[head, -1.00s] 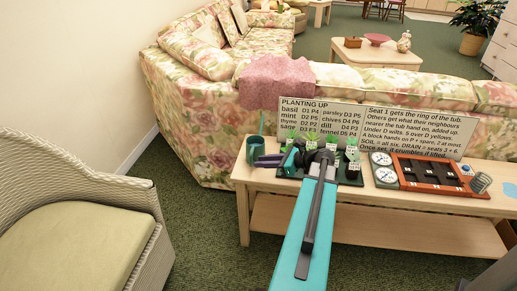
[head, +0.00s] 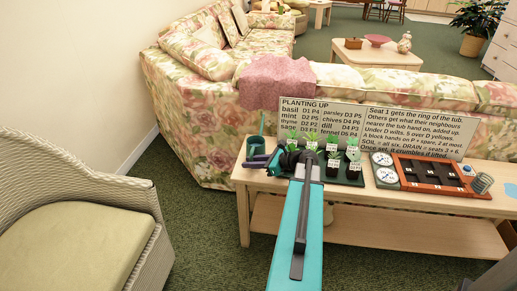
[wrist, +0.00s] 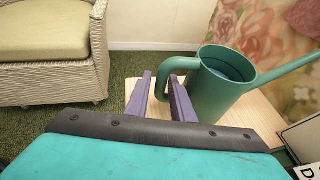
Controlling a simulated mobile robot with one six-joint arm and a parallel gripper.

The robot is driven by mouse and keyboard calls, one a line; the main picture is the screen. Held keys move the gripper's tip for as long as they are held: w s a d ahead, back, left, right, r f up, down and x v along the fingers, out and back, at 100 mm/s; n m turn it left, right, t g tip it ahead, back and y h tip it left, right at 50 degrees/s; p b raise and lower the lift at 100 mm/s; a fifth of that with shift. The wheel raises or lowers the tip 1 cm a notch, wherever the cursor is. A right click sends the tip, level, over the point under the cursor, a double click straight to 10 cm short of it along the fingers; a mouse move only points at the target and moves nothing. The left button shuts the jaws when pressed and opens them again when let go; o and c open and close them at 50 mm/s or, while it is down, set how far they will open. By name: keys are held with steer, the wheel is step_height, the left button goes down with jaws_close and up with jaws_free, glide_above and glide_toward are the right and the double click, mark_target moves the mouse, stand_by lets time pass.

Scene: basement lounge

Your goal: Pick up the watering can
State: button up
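The green watering can (wrist: 222,88) stands upright at the left end of the light wood console table, its spout pointing right in the wrist view. Its loop handle (wrist: 163,76) faces my gripper (wrist: 160,76). The two purple fingers are apart, with the handle's outer part appearing between or just beyond their tips; I cannot tell if they touch it.
The console table (head: 243,174) also holds a tray of small labelled herb pots (head: 333,155), a sign board (head: 400,127), a brown board with dials (head: 430,174) and a grey cup (head: 482,183). A floral sofa (head: 200,120) stands behind; a wicker chair (head: 75,235) is at left.

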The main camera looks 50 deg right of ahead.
steer(key=shift+b+x, duration=0.3)
steer(key=shift+x, duration=1.85)
jaws_close()
